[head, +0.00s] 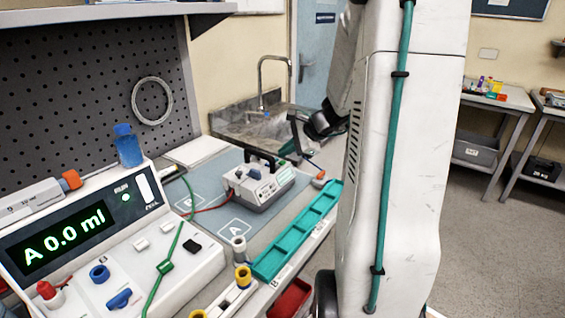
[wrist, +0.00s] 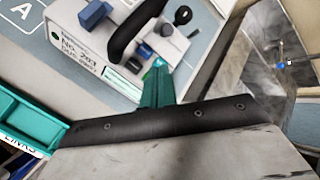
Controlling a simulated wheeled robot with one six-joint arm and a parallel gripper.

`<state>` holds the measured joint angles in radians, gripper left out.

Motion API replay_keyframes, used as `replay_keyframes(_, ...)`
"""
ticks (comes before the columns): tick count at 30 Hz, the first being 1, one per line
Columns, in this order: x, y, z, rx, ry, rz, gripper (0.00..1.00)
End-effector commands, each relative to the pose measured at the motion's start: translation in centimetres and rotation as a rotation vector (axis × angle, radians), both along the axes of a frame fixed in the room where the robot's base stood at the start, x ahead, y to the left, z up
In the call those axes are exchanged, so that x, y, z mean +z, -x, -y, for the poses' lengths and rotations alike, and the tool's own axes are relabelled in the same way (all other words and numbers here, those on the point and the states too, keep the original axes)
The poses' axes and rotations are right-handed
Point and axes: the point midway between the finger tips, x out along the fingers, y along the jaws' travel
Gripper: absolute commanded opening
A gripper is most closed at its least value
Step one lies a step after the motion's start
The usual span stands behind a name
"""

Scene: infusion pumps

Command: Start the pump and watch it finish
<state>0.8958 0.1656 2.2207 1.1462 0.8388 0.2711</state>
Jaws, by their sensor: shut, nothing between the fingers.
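A white box-shaped device with a black carry handle (head: 262,184), which looks like the pump, sits on the blue-grey mat. In the wrist view the device (wrist: 95,50) shows a printed label, a blue part, dark knobs and small buttons. A larger white console (head: 110,240) at front left has a lit display (head: 65,240) reading "A 0.0 ml". My gripper (wrist: 157,72) is shut and empty, its teal fingers close to the device's side by the buttons. I cannot tell whether they touch it. In the head view my arm partly hides the gripper.
A teal compartment tray (head: 298,230) lies right of the mat (head: 215,185). A red line and a green line run across the bench. A blue-capped bottle (head: 128,146) stands on the console. A sink tap (head: 262,82) is behind. Open floor lies to the right.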

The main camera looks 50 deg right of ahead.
Motion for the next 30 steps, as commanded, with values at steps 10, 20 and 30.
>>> replay_keyframes(10, 0.01, 0.00, -0.01, 0.000, 0.000, 0.000, 0.00)
replay_keyframes(20, -0.02, 0.00, -0.01, 0.000, 0.000, 0.000, 0.00)
replay_keyframes(30, -0.86, 0.02, -0.01, 0.001, 0.000, -0.001, 0.00)
